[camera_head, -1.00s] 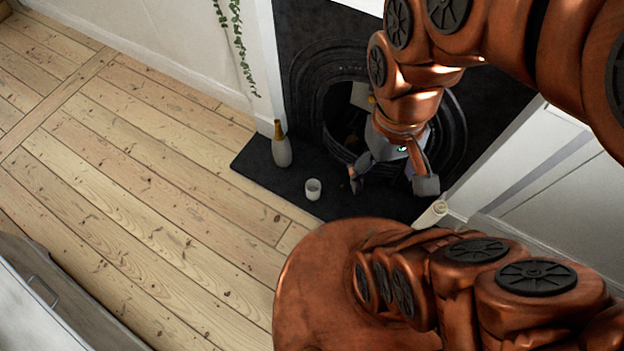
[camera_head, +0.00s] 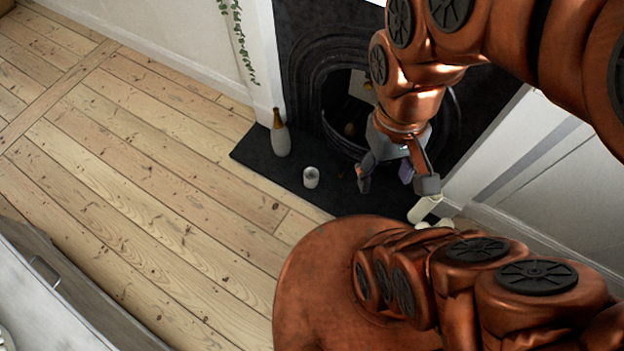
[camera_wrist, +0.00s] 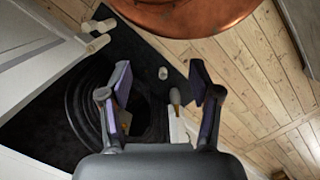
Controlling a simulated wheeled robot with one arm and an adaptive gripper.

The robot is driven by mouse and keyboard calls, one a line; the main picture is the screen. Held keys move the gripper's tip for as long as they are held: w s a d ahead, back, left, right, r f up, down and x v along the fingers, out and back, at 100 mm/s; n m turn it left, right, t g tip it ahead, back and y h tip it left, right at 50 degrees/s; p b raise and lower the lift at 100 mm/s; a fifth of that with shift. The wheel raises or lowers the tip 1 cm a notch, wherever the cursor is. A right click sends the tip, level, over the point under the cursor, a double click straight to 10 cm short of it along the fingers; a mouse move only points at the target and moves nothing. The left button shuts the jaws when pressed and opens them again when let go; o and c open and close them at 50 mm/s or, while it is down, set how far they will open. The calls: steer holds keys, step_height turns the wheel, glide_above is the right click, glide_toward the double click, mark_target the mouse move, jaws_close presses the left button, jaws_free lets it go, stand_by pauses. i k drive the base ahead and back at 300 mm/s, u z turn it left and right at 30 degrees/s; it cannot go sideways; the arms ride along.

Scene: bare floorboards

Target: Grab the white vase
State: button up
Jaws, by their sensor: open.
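A vase (camera_head: 281,143) with a whitish-grey body and a gold-brown neck stands upright on the dark hearth, at its left end by the fireplace surround. It also shows in the wrist view (camera_wrist: 174,98), between my spread fingers in the picture but at a distance. My gripper (camera_head: 396,184) is open and empty. It hangs in front of the fireplace opening, to the right of the vase and apart from it. In the wrist view the gripper (camera_wrist: 160,80) shows both fingers wide apart.
A green vine (camera_head: 238,40) hangs above left. A drawer unit (camera_head: 65,290) is at lower left. The floorboards between are clear.

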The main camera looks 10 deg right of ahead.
mark_target(311, 174)
steer(key=k, duration=0.3)
steer(key=u, duration=1.1)
steer(key=i, duration=0.65)
steer(key=z, duration=0.65)
